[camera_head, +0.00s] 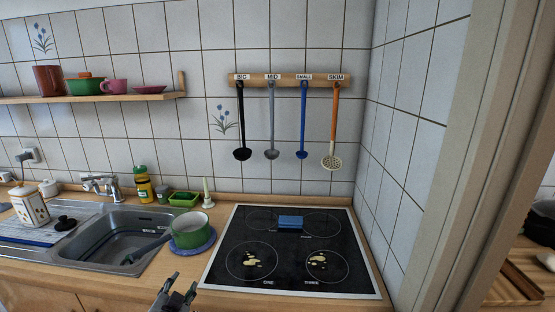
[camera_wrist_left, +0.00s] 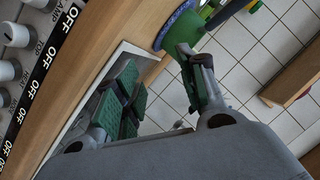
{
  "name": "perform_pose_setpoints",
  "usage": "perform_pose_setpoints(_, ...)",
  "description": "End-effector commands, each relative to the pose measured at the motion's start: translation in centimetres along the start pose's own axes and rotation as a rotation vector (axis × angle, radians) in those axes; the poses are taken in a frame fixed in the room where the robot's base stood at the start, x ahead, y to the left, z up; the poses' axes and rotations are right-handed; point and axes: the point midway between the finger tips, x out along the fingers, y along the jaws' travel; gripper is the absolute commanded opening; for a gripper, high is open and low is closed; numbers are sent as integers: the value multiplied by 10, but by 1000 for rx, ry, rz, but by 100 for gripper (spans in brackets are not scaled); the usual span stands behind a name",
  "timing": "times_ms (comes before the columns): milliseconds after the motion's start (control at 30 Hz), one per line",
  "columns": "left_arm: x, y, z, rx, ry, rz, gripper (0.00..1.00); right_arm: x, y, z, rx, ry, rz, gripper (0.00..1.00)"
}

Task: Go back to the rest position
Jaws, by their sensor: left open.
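My left gripper (camera_head: 172,296) shows at the bottom edge of the head view, in front of the counter and left of the stove. In the left wrist view its green-padded fingers (camera_wrist_left: 157,60) are apart with nothing between them. The green pot (camera_head: 190,232) stands on a blue round mat (camera_head: 206,247) beyond the gripper, apart from it. The blue mat's edge also shows in the left wrist view (camera_wrist_left: 172,30). My right gripper is not in view.
A black stove (camera_head: 275,244) with a blue sponge (camera_head: 290,222) and pale stains lies to the right. The sink (camera_head: 100,240) is at the left. Ladles hang from a wooden rail (camera_head: 288,80). Labelled knobs (camera_wrist_left: 14,35) show in the wrist view.

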Motion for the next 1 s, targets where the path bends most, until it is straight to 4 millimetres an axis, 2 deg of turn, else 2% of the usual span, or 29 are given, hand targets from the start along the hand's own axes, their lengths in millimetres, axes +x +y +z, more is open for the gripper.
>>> perform_pose_setpoints(33, -4, 8, 14, -29, -51, 25, 41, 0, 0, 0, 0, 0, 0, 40)
perform_pose_setpoints(200, -24, 36, 56, -117, -229, 115, 41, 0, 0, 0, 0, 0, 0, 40)
perform_pose_setpoints(500, -75, 86, 118, -241, -524, 286, 41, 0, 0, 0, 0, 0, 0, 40)
perform_pose_setpoints(733, -106, 109, 140, -287, -658, 374, 41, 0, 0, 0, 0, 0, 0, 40)
perform_pose_setpoints(1000, -134, 126, 154, -320, -762, 449, 41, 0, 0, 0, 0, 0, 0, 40)
